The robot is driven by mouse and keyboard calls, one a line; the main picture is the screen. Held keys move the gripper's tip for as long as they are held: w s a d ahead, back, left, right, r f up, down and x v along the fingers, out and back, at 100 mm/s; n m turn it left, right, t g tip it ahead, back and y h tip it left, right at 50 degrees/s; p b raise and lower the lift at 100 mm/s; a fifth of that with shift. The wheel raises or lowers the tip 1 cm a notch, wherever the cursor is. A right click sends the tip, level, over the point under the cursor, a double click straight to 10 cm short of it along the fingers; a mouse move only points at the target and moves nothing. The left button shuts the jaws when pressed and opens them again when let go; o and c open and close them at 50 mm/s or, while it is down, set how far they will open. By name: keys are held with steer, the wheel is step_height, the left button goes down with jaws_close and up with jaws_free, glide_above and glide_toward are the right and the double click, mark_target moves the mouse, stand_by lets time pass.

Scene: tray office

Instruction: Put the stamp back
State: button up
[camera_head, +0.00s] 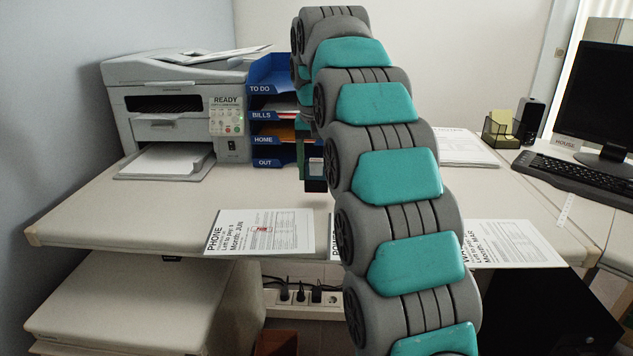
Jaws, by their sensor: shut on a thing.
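My teal and grey arm reaches across the middle of the view, its end down by the letter trays. My gripper (306,150), mostly hidden behind the arm, points down above the desk. It is shut on the stamp (316,173), a small dark block with a light label, held upright. I cannot tell whether the stamp touches the desk.
A blue letter tray stack (271,163), labelled TO DO, BILLS, HOME and OUT, stands beside the printer (180,105). Other sheets (508,243) lie partly behind my arm. A keyboard (575,177) and monitor (600,90) are at right. The desk's left front is clear.

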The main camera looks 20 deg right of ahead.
mark_target(317, 183)
steer(key=shift+f, duration=1.65)
steer(key=shift+f, duration=0.1)
steer(key=o, duration=1)
steer(key=shift+o, duration=0.2)
